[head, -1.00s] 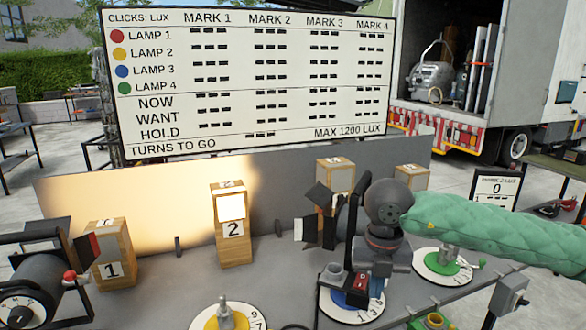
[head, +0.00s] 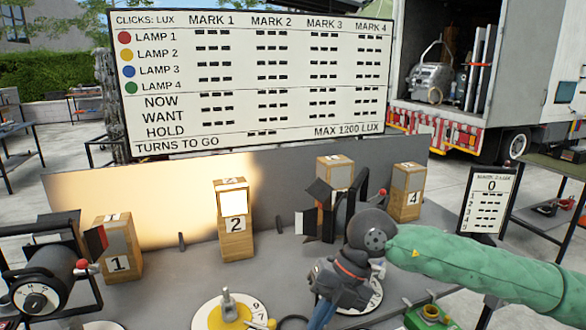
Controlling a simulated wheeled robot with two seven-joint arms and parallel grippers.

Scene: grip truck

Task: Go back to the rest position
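My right arm comes in from the right in a green quilted sleeve (head: 470,265). Its dark wrist and gripper (head: 335,285) hang over the blue dial's white plate (head: 372,302) on the grey bench. The wrist hides most of that dial, and I cannot tell whether the gripper touches its knob. The fingertips are not clear enough to show open or shut. My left gripper is not in view.
The yellow dial (head: 228,314) is at the front middle. Wooden blocks 1 (head: 118,250), 2 (head: 235,243) and 4 (head: 407,198) stand on the bench. A black lamp (head: 45,280) is at the left, another (head: 325,210) just behind my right wrist. A scoreboard (head: 250,80) stands behind.

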